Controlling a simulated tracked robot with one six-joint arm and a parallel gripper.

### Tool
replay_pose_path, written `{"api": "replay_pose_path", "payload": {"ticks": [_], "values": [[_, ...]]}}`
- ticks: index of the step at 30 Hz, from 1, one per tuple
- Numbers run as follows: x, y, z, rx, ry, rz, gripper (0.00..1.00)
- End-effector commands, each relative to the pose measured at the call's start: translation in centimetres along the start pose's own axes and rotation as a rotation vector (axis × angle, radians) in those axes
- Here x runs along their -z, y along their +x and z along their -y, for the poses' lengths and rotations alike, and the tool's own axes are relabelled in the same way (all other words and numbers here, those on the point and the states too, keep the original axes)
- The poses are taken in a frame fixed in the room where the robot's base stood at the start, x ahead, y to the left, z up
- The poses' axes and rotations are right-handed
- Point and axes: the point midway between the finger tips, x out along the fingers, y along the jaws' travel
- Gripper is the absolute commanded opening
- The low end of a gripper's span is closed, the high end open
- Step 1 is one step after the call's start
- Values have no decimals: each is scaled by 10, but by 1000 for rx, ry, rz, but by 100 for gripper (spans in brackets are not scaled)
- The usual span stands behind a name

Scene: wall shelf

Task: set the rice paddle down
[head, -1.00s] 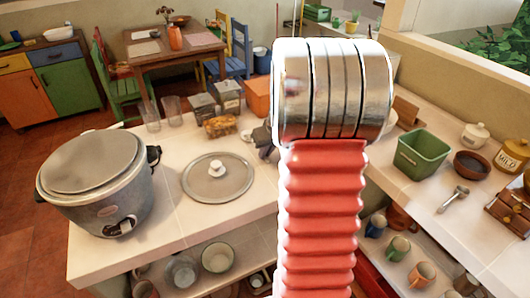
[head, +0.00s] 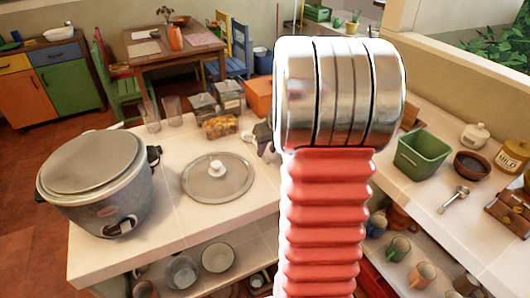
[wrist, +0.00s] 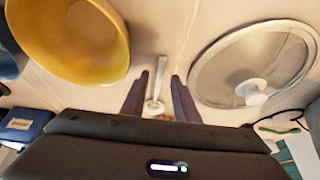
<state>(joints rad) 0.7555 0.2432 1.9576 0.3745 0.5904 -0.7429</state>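A pale, narrow utensil that looks like the rice paddle (wrist: 158,82) shows in the wrist view, between the two dark fingers of my gripper (wrist: 160,82). Gaps show on both sides of it, and the fingers stand apart. It seems to lie on the light counter (wrist: 170,22), but its exact height is hard to tell. Its near end is partly hidden by my gripper. In the head view my arm hides the paddle and most of my gripper.
A yellow bowl (wrist: 75,40) is left of the fingers and a round lid (wrist: 283,72) right of them in the wrist view. The lid (head: 205,185) lies beside the rice cooker (head: 97,185). Jars (head: 228,97) stand behind. A green bin (head: 422,153) sits on the right counter.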

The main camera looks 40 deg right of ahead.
Motion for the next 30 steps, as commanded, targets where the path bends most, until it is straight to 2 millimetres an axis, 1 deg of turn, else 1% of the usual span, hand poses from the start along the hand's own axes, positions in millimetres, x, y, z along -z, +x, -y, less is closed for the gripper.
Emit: {"api": "replay_pose_path", "payload": {"ticks": [1, 12, 16, 18, 21, 30], "values": [[1, -9, 0, -2, 0, -4, 28], [1, -68, 0, -1, 0, -4, 28], [0, -86, 0, -1, 0, -2, 28], [0, -92, 0, 0, -1, -1, 28], [0, -97, 0, 0, -1, 0, 28], [0, -98, 1, 1, -1, 0, 28]]}}
